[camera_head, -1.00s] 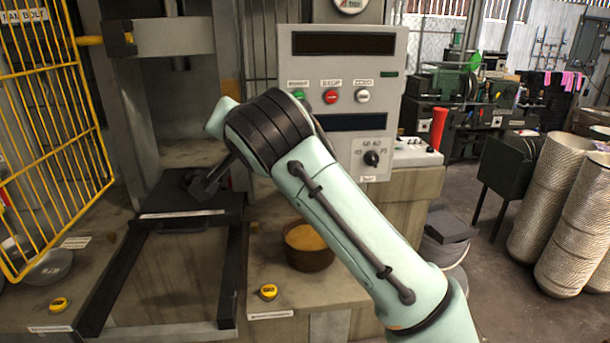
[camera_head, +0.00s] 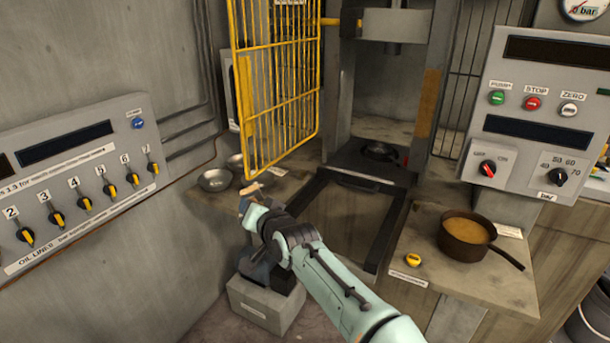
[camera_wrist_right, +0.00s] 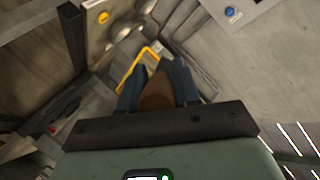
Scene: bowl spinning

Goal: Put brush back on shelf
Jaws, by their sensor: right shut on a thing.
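My right arm reaches in from the lower right in the head view, and its gripper (camera_head: 252,203) is beside the left ledge. In the right wrist view the right gripper (camera_wrist_right: 157,88) is shut on the brush, whose brown handle (camera_wrist_right: 157,92) sits between the two fingers. In the head view a small tan part of the brush (camera_head: 252,188) shows at the gripper's tip. The rest of the brush is hidden. The shelf (camera_head: 205,207) appears to be the ledge at the left wall, with metal bowls on it. My left gripper is in neither view.
Metal bowls (camera_head: 215,180) lie near the gripper. A yellow mesh gate (camera_head: 280,90) hangs above it. A grey box (camera_head: 262,308) with a dark object stands below. A control panel (camera_head: 80,165) juts from the left wall. A brown pot (camera_head: 465,240) stands on the right counter.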

